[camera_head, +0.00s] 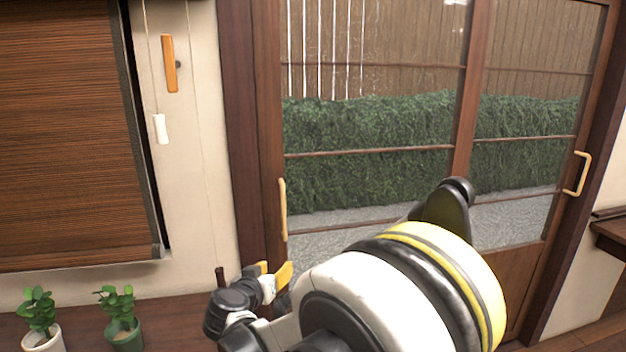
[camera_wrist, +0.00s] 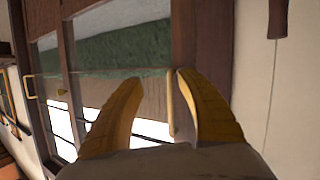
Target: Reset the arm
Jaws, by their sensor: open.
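My gripper (camera_head: 275,278) is at the lower middle of the head view, raised in front of the wooden sliding glass door (camera_head: 462,125). Its yellow fingers also show in the wrist view (camera_wrist: 158,98), spread apart with nothing between them. A pale vertical door handle (camera_head: 283,210) stands just above the gripper in the head view. In the wrist view the handle (camera_wrist: 170,100) appears beyond the fingertips. I cannot tell how far the gripper is from it. My white and yellow arm covers the lower part of the door.
Two potted plants (camera_head: 40,318) (camera_head: 122,320) stand on a wooden ledge (camera_head: 180,318) at the lower left. A brown blind (camera_head: 70,130) hangs above them. A second handle (camera_head: 578,173) is on the door's right side. A wooden shelf (camera_head: 610,232) juts out at the right edge.

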